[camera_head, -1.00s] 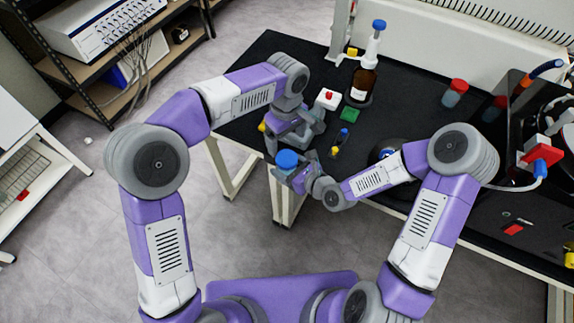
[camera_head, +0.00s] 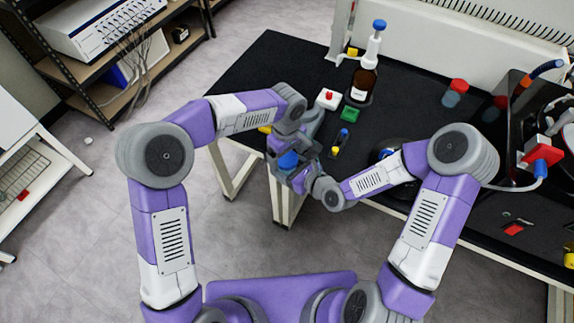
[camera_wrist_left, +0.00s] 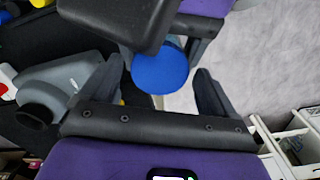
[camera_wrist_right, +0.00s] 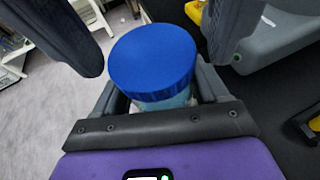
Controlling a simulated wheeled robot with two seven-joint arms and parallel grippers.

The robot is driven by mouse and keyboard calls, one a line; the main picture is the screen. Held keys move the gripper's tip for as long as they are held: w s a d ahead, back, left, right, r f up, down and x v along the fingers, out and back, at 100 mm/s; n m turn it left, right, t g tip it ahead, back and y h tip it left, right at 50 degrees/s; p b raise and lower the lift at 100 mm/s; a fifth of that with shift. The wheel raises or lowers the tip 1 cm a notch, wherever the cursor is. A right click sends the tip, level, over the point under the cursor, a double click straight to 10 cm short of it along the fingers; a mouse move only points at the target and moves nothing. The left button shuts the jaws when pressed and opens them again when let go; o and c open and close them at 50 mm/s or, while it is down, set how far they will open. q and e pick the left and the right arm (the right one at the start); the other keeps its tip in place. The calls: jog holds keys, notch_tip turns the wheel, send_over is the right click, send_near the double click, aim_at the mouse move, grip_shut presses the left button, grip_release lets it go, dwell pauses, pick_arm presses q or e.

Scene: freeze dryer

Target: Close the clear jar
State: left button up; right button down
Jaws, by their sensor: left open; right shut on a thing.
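The clear jar (camera_wrist_right: 160,101) is upright in my right gripper (camera_head: 297,176), and only a little of its body shows below the lid. The blue lid (camera_wrist_right: 152,58) sits on top of it; whether it is screwed tight I cannot tell. The lid also shows in the head view (camera_head: 288,160) and in the left wrist view (camera_wrist_left: 160,68). My right gripper's fingers close on the jar's body. My left gripper (camera_wrist_left: 163,84) is open above, its fingers on either side of the lid, with gaps between them and it.
The black table (camera_head: 270,68) is behind the grippers. On it stand an amber bottle (camera_head: 364,82), a red-buttoned device (camera_head: 327,98), a green block (camera_head: 350,114) and a red-capped jar (camera_head: 454,93). The jar is held near the table's front edge, with floor below.

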pick_arm(q)
jog(key=shift+f, duration=0.1)
jog(key=shift+c, duration=0.5)
jog(key=c, duration=1)
jog(key=m, duration=0.6)
jog(key=shift+m, duration=0.3)
jog(key=o, duration=1.2)
jog(key=shift+c, duration=0.2)
jog(key=shift+r, duration=2.3)
jog(key=shift+c, duration=0.3)
